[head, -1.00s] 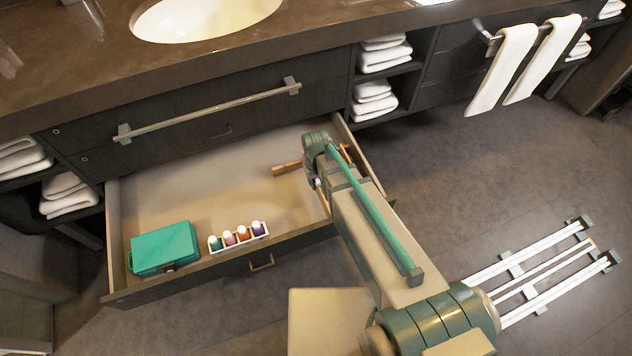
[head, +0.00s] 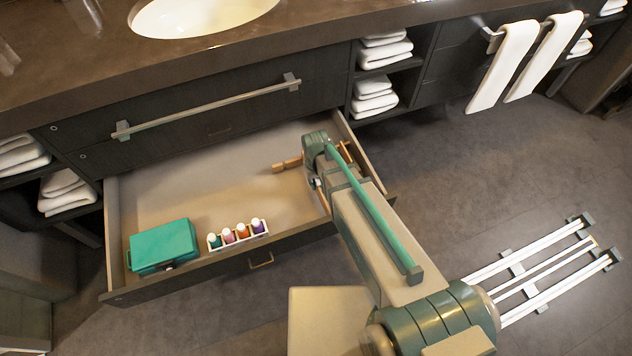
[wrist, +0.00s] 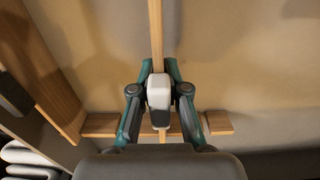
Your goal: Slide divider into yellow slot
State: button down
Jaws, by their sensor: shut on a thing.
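My gripper (wrist: 159,100) is shut on a white and grey block on a thin wooden strip, which looks like the divider (wrist: 156,35). The strip runs up and down the wrist view, edge-on, over the pale drawer floor. I cannot make out a yellow slot.
The open drawer (head: 115,215) holds a teal case (head: 162,245) at front left and a white rack of several bottles (head: 238,235) beside it. The drawer floor's middle is clear. Folded towels (head: 375,95) fill shelves right of the drawer. A wooden board (wrist: 45,75) stands close at left in the wrist view.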

jog(key=shift+f+b, duration=0.3)
jog(key=shift+f, duration=0.4)
jog(key=c, duration=1.1)
grip_release()
notch_tip(320, 180, up, 12)
jog(key=shift+r, duration=0.1)
